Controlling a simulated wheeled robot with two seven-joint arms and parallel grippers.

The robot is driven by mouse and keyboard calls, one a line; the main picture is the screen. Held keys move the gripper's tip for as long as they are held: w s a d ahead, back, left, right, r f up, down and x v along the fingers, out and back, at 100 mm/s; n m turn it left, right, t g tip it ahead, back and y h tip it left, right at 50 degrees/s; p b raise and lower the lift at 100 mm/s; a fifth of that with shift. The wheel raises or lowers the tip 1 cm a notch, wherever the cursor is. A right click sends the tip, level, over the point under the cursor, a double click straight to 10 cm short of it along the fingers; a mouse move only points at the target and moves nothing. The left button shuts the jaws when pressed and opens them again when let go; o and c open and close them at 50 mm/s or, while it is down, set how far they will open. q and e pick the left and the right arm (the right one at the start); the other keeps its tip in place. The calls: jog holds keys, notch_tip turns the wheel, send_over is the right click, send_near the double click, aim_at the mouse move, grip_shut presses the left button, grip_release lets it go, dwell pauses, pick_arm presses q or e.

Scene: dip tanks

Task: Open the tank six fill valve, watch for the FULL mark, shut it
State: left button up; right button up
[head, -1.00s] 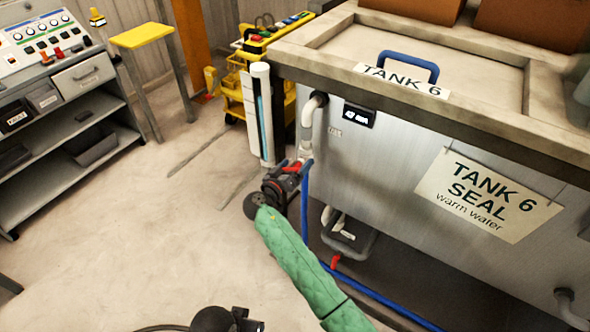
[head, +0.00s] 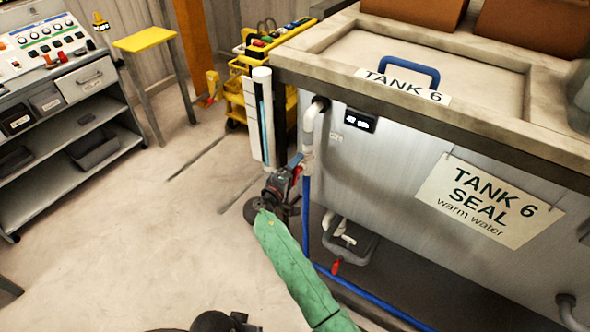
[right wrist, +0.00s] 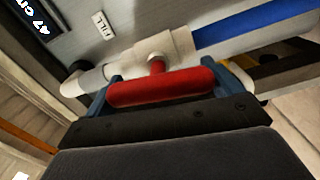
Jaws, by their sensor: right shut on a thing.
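The fill valve (head: 307,157) sits on the white pipe at the left end of tank six (head: 400,170), above a blue hose. My right gripper (head: 296,163) is at it. In the right wrist view, the gripper's blue fingertips are shut on the red valve handle (right wrist: 160,88), which lies roughly along the pipe. A FILL label (right wrist: 104,24) is beside it. The sight gauge (head: 262,115) shows blue in its tube; I cannot make out a FULL mark. The display (head: 360,119) is small; up close it begins with 47 (right wrist: 38,18). Dark parts at the bottom edge (head: 225,322) may be my left gripper.
A yellow cart (head: 237,95) stands behind the gauge. A grey shelf unit (head: 75,140) and a yellow stool (head: 145,39) are at the left. A drain pipe with a small red handle (head: 336,266) is under the tank. The floor at left is clear.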

jog(key=shift+n, duration=0.9)
pick_arm(q)
jog(key=shift+a+r, duration=0.2)
jog(key=shift+r, duration=0.65)
jog(key=shift+s+a+f, duration=0.1)
jog(key=shift+a+f, duration=0.05)
jog(key=shift+f, duration=0.05)
pick_arm(e)
jog(key=o, duration=0.7)
jog(key=shift+a, duration=0.1)
pick_arm(q)
jog(key=shift+a+f, duration=0.15)
pick_arm(e)
jog(key=shift+f, duration=0.1)
pick_arm(q)
jog(key=shift+s, duration=0.15)
